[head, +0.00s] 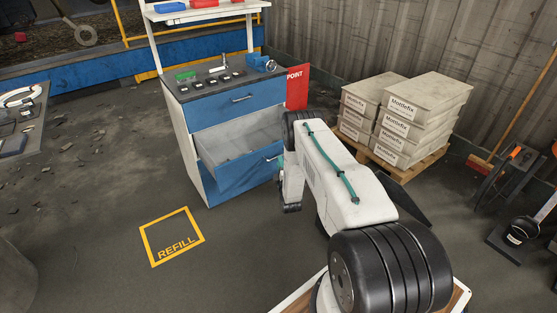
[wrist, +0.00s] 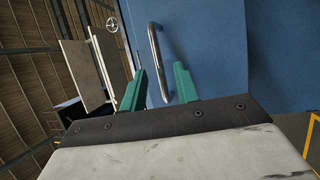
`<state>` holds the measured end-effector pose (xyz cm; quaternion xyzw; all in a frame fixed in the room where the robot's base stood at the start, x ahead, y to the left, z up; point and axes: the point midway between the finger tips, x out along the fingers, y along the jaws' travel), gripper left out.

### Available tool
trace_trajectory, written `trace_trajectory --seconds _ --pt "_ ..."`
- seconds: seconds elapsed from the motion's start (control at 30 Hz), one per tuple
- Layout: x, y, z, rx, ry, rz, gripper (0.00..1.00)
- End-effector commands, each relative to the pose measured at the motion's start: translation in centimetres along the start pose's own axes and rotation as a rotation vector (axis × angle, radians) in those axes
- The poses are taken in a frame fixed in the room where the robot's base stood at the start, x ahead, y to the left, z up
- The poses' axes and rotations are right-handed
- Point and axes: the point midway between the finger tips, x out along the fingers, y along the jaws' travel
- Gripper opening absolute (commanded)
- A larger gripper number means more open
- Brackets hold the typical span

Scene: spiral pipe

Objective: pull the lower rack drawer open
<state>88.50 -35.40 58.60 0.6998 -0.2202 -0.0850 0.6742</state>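The rack is a white-sided cabinet with blue drawer fronts and a dark top. In the head view its lower drawer (head: 235,180) stands pulled out, with its grey inside showing. The drawer's metal handle (head: 273,157) is partly hidden by my arm. In the wrist view the blue front (wrist: 210,45) fills the upper right, and the handle (wrist: 156,60) runs between the two green fingers of my gripper (wrist: 162,85). The fingers are apart, with gaps visible on both sides of the bar. In the head view my gripper is mostly hidden behind my arm at the drawer's right end.
The upper drawer (head: 235,99) is shut. A red sign (head: 297,88) stands at the rack's right side. Stacked Montefix boxes (head: 405,115) sit on a pallet to the right. The floor around the yellow REFILL square (head: 172,237) is clear.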

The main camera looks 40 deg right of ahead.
Motion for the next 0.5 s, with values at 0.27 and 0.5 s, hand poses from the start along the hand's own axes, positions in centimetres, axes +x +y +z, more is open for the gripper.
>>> trace_trajectory --seconds 0.27,0.5 --pt "-3.1 0.0 -0.1 0.000 0.001 -0.001 0.31" --pt "-3.3 0.0 -0.1 0.000 0.001 0.000 0.31"
